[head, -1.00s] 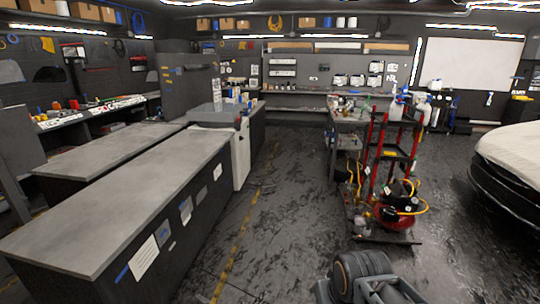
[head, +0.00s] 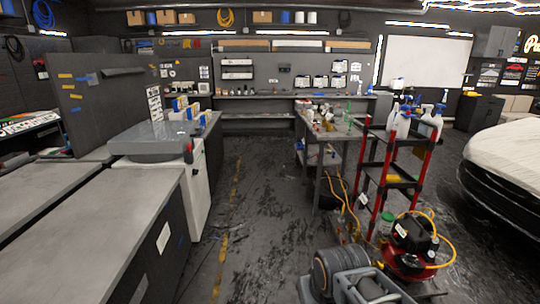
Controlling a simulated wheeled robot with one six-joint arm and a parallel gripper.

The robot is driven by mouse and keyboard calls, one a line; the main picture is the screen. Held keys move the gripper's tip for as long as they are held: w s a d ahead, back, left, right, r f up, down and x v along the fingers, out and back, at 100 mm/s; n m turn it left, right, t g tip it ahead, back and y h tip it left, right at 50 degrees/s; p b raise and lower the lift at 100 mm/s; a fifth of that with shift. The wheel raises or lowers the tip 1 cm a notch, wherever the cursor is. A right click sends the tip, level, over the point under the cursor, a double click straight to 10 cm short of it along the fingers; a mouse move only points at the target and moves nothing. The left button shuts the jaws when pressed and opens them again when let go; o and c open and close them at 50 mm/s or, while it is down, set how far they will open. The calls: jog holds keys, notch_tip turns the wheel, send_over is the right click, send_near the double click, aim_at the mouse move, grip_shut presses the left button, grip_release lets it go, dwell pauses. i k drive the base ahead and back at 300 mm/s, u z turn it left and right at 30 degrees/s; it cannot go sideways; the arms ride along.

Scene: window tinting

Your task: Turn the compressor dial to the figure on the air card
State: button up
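The compressor (head: 412,245) is a small red tank with a black top and a yellow hose, low on the right at the foot of a red and black cart. Its dial is too small to make out. I cannot pick out the air card; pale papers show in several places, but none can be read. My arm shows at the bottom centre as a dark round joint and grey links. What may be my gripper (head: 372,288) is cut by the lower edge, left of the compressor and apart from it in the picture. Its fingers cannot be made out.
The red and black cart (head: 388,182) holds spray bottles. A metal table (head: 338,142) with bottles stands beside it. Long grey-topped benches (head: 95,225) line the left. A covered car (head: 515,155) stands right. The wet dark floor between benches and table is open.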

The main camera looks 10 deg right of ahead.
aim_at(410, 258)
jog(key=z, duration=0.6)
jog(key=i, duration=1.5)
jog(key=z, duration=0.6)
jog(key=k, duration=0.55)
jog(key=z, duration=0.55)
jog(key=i, duration=1.4)
jog(key=u, duration=0.1)
